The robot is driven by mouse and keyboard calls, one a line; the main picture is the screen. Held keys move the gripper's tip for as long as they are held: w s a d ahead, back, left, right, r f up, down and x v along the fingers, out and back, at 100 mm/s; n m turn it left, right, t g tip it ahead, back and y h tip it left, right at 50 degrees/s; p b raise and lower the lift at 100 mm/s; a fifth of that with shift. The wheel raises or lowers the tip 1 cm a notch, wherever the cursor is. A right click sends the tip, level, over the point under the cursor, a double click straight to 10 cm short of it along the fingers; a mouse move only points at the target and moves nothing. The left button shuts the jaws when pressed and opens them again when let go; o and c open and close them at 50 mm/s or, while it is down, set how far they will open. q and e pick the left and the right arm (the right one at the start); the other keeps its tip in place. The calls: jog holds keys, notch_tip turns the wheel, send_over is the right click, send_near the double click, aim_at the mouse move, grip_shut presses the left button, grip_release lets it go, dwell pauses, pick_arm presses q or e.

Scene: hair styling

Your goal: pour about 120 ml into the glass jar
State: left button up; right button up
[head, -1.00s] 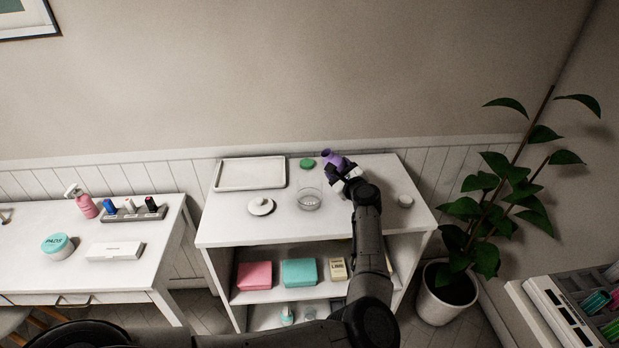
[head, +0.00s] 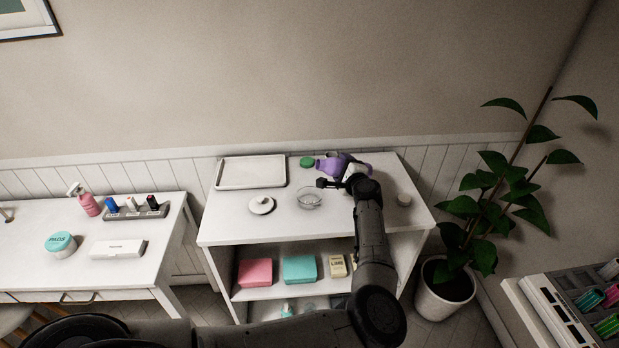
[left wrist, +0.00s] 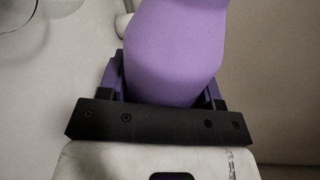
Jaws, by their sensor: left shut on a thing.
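A purple bottle (head: 331,166) is held in my left gripper (head: 345,174) above the white cabinet top. It is tipped well over, its narrow end toward the left. In the left wrist view its purple body (left wrist: 178,50) sits between the fingers of the left gripper (left wrist: 165,92). The clear glass jar (head: 308,199) stands open on the cabinet top, to the left of and nearer than the bottle. No stream shows, and I cannot tell the level in the jar. My right gripper is not in view.
A white knobbed lid (head: 261,205) lies left of the jar. An empty-looking white tray (head: 251,185) is at the back left. The cabinet top's front left (head: 240,230) is clear.

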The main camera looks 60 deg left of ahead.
pick_arm(q)
jog(key=shift+n, duration=0.3)
jog(key=shift+s+a+r+n+b, duration=0.1)
jog(key=shift+s+r+n+b, duration=0.2)
jog(key=shift+r+n, duration=0.35)
jog(key=shift+s+r+n+t+b, duration=0.1)
jog(key=shift+r+n+t+b, duration=0.2)
jog(key=shift+r+n+b, duration=0.05)
jog(key=shift+r+n, duration=0.3)
jog(key=shift+w+r+b, duration=0.1)
jog(key=shift+w+b, duration=0.25)
jog(key=shift+w, duration=0.1)
jog(key=shift+h, duration=0.3)
jog(key=shift+r+n, duration=0.35)
jog(key=shift+n, duration=0.15)
dwell(0.8)
jog(key=shift+s+r+b, duration=0.1)
jog(key=shift+r+b, duration=0.05)
jog(key=shift+b, duration=0.15)
